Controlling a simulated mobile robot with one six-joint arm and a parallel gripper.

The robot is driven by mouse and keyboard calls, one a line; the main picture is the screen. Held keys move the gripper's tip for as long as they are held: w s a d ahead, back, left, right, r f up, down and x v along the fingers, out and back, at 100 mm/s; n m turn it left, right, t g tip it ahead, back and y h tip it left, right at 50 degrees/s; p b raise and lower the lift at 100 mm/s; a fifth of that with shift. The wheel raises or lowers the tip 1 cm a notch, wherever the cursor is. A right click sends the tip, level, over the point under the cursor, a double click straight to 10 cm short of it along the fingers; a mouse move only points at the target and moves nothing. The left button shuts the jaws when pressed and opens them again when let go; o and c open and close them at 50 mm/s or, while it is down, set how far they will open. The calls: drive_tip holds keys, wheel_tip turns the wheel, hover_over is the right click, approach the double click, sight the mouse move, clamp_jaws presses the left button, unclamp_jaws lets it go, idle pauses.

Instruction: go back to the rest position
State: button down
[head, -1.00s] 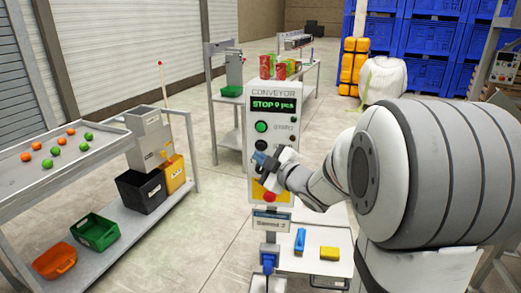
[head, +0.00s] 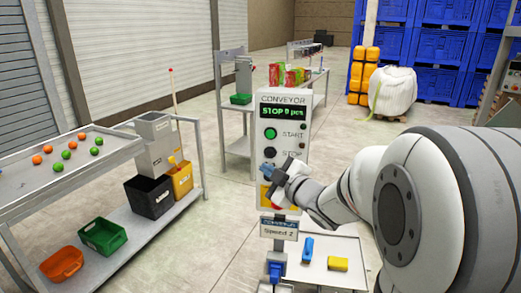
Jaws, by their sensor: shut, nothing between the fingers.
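The grey conveyor control panel (head: 294,106) stands upright in the middle of the head view. Its display (head: 286,112) reads "STOP 0 pcs". The green START button (head: 270,133) and the black button (head: 269,152) below it are visible. My gripper (head: 274,172) is shut and empty, in front of the panel's lower half, just below the black button. It hides part of the yellow plate and red button low on the panel. I cannot tell whether it touches the panel. My arm reaches in from the right.
A small table with a blue item (head: 307,249) and a yellow item (head: 338,264) stands below the arm. A sloped tray (head: 60,177) with orange and green balls is at left, above a shelf with bins (head: 102,235). Open floor lies between them and the panel.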

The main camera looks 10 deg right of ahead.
drive_tip(key=s+d+f+m+g+h, duration=0.4)
drive_tip(key=s+d+m+g+h, duration=0.1)
drive_tip(key=s+m+h, duration=0.35)
drive_tip(key=s+a+f+m+g, duration=0.1)
drive_tip(key=s+m+g, duration=0.1)
drive_tip(key=s, duration=0.4)
drive_tip(key=s+a+f+m+g+y, duration=0.1)
drive_tip(key=s+a+f+g, duration=0.1)
drive_tip(key=s, duration=0.4)
drive_tip(key=s+a+f+m+g+y, duration=0.1)
drive_tip(key=s+a+f+m+g, duration=0.1)
drive_tip(key=s, duration=0.4)
drive_tip(key=shift+a+m+g, duration=0.2)
drive_tip(key=shift+m+g, duration=0.15)
drive_tip(key=shift+g, duration=0.55)
drive_tip(key=c, duration=2.2)
unclamp_jaws()
drive_tip(key=shift+f, duration=0.1)
